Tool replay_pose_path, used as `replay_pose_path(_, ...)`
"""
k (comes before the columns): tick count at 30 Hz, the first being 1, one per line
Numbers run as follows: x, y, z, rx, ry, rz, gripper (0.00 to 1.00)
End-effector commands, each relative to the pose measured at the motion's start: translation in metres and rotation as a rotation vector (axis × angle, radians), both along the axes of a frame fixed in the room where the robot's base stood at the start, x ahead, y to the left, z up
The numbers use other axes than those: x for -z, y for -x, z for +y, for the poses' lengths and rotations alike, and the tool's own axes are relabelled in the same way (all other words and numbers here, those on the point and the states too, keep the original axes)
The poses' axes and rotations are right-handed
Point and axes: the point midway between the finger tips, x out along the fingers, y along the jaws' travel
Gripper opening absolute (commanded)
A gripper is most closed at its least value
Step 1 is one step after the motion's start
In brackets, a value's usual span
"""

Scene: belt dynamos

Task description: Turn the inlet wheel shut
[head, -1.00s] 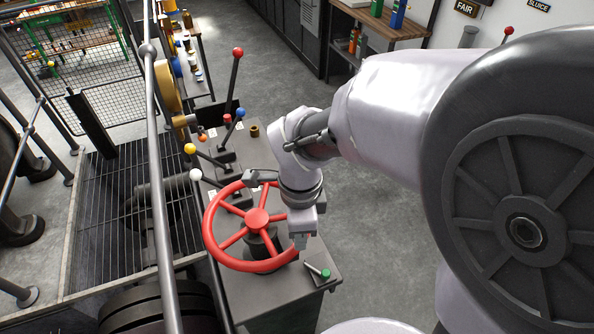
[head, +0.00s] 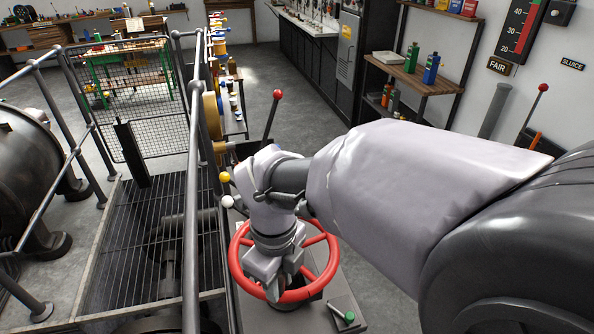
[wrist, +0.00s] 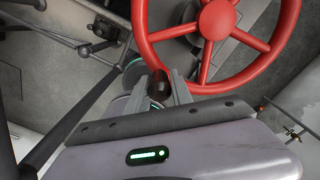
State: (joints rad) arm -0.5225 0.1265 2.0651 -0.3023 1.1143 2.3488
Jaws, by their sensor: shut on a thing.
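The inlet wheel is a red spoked handwheel (head: 236,266) lying roughly flat on a dark pedestal in the head view. It fills the top of the wrist view (wrist: 142,30). My gripper (head: 273,290) points down at the near side of the rim, slightly left of the hub. My wrist hides the hub and part of the rim in the head view.
Behind the wheel stand levers with red (head: 277,95), yellow (head: 225,177) and white (head: 227,201) knobs. A green-ended piece (head: 348,316) lies on the console's near right. A grey railing (head: 193,180) and a floor grating (head: 130,245) are at left. Open floor lies at right.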

Motion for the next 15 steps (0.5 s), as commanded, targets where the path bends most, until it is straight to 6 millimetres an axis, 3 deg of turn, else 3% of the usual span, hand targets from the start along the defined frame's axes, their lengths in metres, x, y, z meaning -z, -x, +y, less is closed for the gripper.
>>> replay_pose_path(15, 0.000, -0.003, 0.022, -0.002, -0.001, 0.000, 0.00)
